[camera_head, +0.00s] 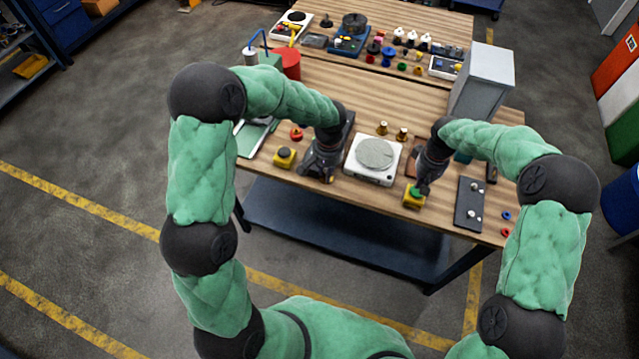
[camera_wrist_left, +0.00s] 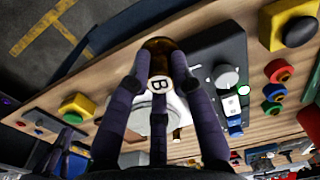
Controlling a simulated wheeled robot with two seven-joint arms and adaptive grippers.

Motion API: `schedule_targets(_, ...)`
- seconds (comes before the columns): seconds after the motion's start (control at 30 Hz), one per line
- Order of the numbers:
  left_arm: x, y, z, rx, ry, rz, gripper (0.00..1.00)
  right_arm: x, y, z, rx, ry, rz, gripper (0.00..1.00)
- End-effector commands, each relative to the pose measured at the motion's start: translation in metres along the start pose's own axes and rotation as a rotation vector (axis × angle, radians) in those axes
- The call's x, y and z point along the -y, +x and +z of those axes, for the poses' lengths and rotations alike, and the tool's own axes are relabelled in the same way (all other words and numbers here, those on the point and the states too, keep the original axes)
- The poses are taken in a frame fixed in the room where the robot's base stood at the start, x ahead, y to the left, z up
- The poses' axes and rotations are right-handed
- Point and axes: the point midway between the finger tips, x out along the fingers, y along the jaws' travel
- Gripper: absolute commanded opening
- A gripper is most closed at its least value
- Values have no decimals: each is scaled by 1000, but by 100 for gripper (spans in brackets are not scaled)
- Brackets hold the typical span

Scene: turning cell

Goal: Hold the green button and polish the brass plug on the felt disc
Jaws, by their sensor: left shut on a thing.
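My left gripper (camera_head: 326,176) is shut on a brass plug, just left of the polishing machine. The plug (camera_wrist_left: 160,60) shows in the left wrist view between the fingertips, its pale end marked "B". The grey round felt disc (camera_head: 375,153) lies on the white machine; the fingers partly hide it in the left wrist view (camera_wrist_left: 146,118). The plug appears apart from the disc. My right gripper (camera_head: 422,186) points down at the green button (camera_head: 417,191) on a yellow box (camera_head: 410,201) right of the machine. Its fingertips are at the button; their opening is too small to judge.
A yellow box with a black button (camera_head: 284,157) and a red knob (camera_head: 296,133) stand to the left. Two more brass plugs (camera_head: 382,128) (camera_head: 402,134) stand behind the disc. A dark plate (camera_head: 468,205) lies right. A grey cabinet (camera_head: 482,82) stands behind my right arm.

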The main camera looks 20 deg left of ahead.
Motion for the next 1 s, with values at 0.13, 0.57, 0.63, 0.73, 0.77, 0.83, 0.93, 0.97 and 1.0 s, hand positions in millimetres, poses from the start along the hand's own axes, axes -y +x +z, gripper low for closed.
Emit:
schedule_targets(0.13,-12,-5,-51,-5,-3,-9,0,0,0,0,0,0,0,0)
schedule_targets(0.57,-57,-21,-155,0,0,3,0,0,0,0,0,0,0,0)
schedule_targets(0.63,-63,-23,-164,0,1,8,0,0,0,0,0,0,0,0)
schedule_targets(0.73,-70,-25,-172,2,3,14,0,0,0,0,0,0,0,0)
schedule_targets(0.77,-71,-26,-174,1,4,15,0,0,0,0,0,0,0,0)
schedule_targets(0.83,-73,-26,-177,3,6,17,0,0,0,0,0,0,0,0)
schedule_targets(0.93,-75,-26,-179,3,6,19,0,0,0,0,0,0,0,0)
schedule_targets(0.97,-75,-26,-179,3,6,19,0,0,0,0,0,0,0,0)
schedule_targets(1.0,-75,-25,-179,3,6,19,0,0,0,0,0,0,0,0)
